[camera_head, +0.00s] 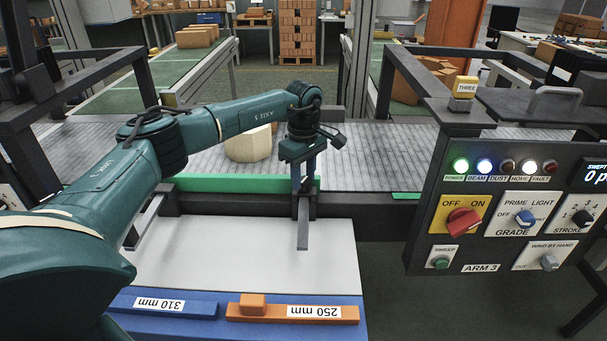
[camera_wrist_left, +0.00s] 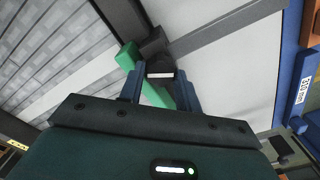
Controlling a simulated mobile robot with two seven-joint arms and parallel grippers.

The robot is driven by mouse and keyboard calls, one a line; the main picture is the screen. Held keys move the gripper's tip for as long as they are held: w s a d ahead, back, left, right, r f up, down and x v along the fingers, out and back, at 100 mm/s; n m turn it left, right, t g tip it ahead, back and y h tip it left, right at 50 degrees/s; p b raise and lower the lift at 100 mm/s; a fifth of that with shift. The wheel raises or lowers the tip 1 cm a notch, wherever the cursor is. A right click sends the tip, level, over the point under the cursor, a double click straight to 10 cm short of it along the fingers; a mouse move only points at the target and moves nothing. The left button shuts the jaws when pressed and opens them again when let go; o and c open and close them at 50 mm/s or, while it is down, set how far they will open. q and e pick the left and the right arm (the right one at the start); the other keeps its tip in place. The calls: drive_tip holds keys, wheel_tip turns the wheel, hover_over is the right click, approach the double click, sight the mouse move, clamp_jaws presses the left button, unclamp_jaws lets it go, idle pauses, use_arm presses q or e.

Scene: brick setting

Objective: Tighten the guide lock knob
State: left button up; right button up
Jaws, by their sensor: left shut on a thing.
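My left gripper (camera_head: 304,182) reaches down at the near edge of the roller conveyor, over the green guide rail (camera_head: 240,183). In the left wrist view its two blue fingers (camera_wrist_left: 160,88) are shut on a dark knob with a white stripe, which looks like the guide lock knob (camera_wrist_left: 159,68). The knob sits by the green rail (camera_wrist_left: 127,56) and the dark bracket. In the head view the gripper hides the knob. A dark bar (camera_head: 303,232) extends from there over the white board. My right gripper is not in view.
The control panel (camera_head: 480,240) with switches and lamps stands at the right. A pale block (camera_head: 248,144) is on the conveyor behind my arm. The white board (camera_head: 240,260) has a blue 310 mm bar (camera_head: 205,309) and an orange 250 mm bar (camera_head: 268,312) at its front.

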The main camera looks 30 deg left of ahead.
sight(304, 180)
use_arm(q)
drive_tip(key=shift+r, duration=0.1)
drive_tip(key=o, duration=1)
drive_tip(key=shift+c, duration=0.2)
wheel_tip(304, 180, up, 13)
drive_tip(key=shift+b, duration=0.35)
